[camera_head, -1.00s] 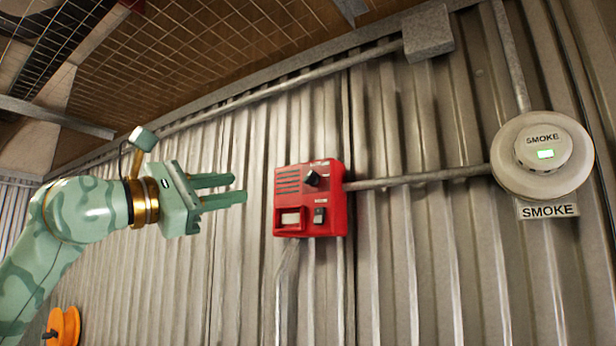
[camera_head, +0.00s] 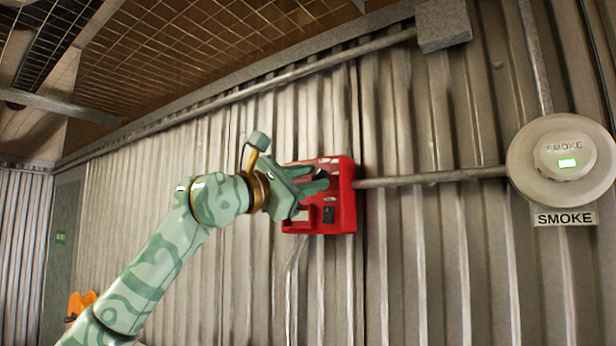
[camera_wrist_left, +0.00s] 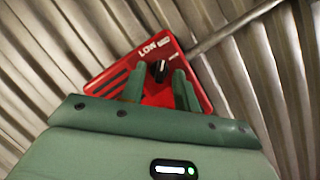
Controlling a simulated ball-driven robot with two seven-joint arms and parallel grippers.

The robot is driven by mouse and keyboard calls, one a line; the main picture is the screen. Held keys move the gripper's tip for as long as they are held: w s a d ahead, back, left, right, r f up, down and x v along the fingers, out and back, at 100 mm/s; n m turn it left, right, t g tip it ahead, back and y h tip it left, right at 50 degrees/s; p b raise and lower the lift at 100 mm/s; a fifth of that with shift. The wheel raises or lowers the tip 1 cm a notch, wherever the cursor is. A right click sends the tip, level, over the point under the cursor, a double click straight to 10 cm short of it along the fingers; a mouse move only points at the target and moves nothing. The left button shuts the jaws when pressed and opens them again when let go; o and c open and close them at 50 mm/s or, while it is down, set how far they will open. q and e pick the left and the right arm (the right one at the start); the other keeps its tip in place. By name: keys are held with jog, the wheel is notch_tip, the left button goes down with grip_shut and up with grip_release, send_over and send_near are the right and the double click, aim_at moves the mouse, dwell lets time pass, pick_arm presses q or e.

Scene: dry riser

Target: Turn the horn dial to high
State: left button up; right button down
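The red horn box (camera_head: 346,208) is on the corrugated wall and also shows in the wrist view (camera_wrist_left: 124,66). Its black dial (camera_wrist_left: 160,70) has a white mark and sits near the word LOW; other small lettering is too blurred to read. In the head view my left gripper (camera_head: 320,178) is in front of the box and partly hides it, including the dial. In the wrist view the left gripper (camera_wrist_left: 159,78) is open, with one finger on each side of the dial. I cannot tell whether the fingers touch it. My right gripper is not in view.
A black switch (camera_head: 328,214) is low on the box, near my lower finger. A conduit (camera_head: 430,178) runs right to the round smoke detector (camera_head: 530,168). A grey junction box (camera_head: 442,25) is above. An orange object (camera_head: 80,303) is low at left. The wall below the box is clear.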

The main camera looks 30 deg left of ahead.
pick_arm(q)
grip_shut()
jog(key=shift+r+m+p, duration=0.2)
jog(key=shift+m+p, duration=0.1)
jog(key=shift+p, duration=0.25)
jog(key=m+g+p, duration=0.1)
jog(key=m+p, duration=0.1)
jog(key=p, duration=0.1)
jog(key=m+g+p, duration=0.1)
jog(key=m+p, duration=0.1)
jog(key=p, duration=0.1)
jog(key=m+g+p, duration=0.1)
jog(key=m+p, duration=0.2)
jog(key=p, duration=0.1)
jog(key=shift+a+r+h, duration=0.2)
jog(key=shift+r+h, duration=0.15)
jog(key=shift+h, duration=0.05)
jog(key=m+p, duration=0.2)
jog(key=shift+f+g+p, duration=0.15)
jog(key=shift+g+p, duration=0.15)
jog(key=shift+g, duration=0.1)
